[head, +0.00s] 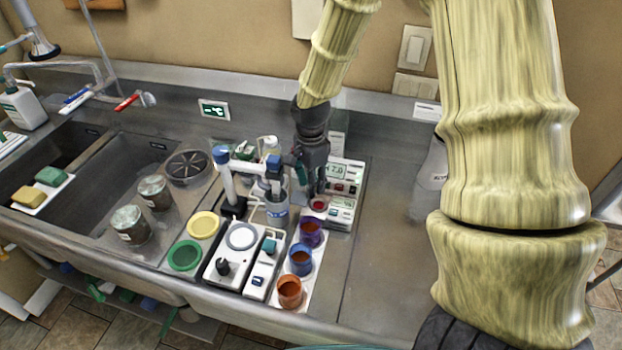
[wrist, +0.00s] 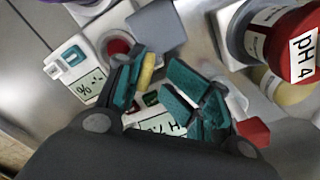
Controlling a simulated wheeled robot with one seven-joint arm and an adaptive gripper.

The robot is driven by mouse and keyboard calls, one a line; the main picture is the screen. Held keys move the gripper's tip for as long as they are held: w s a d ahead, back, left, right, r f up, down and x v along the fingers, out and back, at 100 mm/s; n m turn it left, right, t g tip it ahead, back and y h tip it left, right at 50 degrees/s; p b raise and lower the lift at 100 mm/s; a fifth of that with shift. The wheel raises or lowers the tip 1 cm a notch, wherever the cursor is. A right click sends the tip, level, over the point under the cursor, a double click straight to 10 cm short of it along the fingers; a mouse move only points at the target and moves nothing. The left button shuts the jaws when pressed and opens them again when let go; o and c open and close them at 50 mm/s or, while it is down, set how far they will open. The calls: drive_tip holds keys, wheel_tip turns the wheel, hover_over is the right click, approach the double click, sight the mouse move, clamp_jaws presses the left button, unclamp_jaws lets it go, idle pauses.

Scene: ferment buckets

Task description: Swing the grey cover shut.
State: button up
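The grey cover (wrist: 157,27) shows in the wrist view as a flat blue-grey square plate. It is beside a round dark-red well (wrist: 118,47) on a white meter, and appears swung clear of it. In the head view the red well (head: 318,204) lies uncovered; I cannot pick out the cover there. My gripper (head: 311,184) points down over the meters. In the wrist view its teal-padded fingers (wrist: 160,88) are apart, just short of the cover. A small yellow piece (wrist: 147,70) shows beside the left finger; I cannot tell if they touch.
A meter reading 7.0 (head: 338,171) stands behind the well. Purple, blue and orange cups (head: 300,260) stand in front. Electrode stands and a bottle crowd the left. Bare steel counter (head: 385,270) lies right.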

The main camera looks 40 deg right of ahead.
drive_tip(key=shift+s+r, duration=0.35)
drive_tip(key=shift+s, duration=0.3)
drive_tip(key=shift+s+r, duration=0.35)
drive_tip(key=shift+s, duration=0.25)
drive_tip(key=shift+a, duration=0.1)
drive_tip(key=shift+c, duration=1.1)
drive_tip(key=shift+w+f, duration=0.45)
drive_tip(key=shift+w, duration=0.3)
clamp_jaws()
drive_tip(key=shift+s+r, duration=0.2)
drive_tip(key=shift+w, duration=0.15)
